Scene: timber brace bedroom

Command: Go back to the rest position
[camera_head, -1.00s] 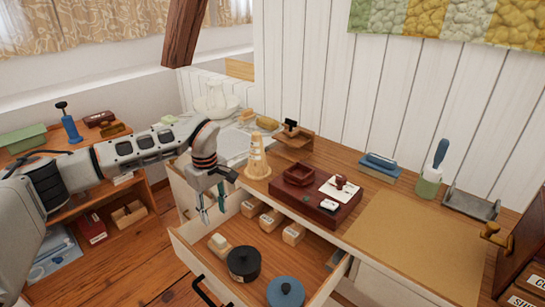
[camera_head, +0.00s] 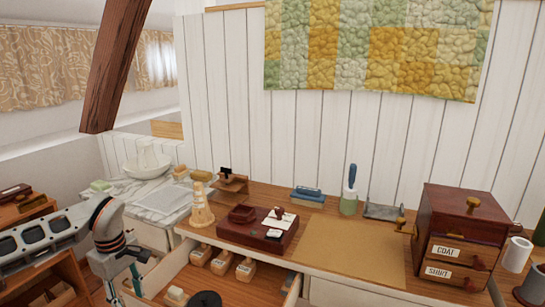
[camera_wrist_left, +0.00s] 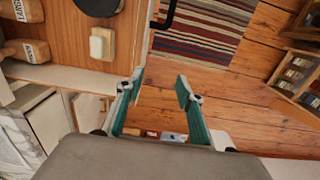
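My left gripper (camera_head: 125,288) hangs at the lower left of the head view, beside the open drawer (camera_head: 160,272). In the left wrist view its two green fingers (camera_wrist_left: 160,90) stand apart with nothing between them, so it is open and empty. The drawer holds several wooden stamps (camera_head: 222,262), a dark round tin (camera_head: 206,299) and a small pale-topped block (camera_head: 176,296); that block also shows in the left wrist view (camera_wrist_left: 98,46). My right gripper is in neither view.
A timber brace (camera_head: 117,65) slants at upper left. A striped rug (camera_wrist_left: 205,28) lies on the floor.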

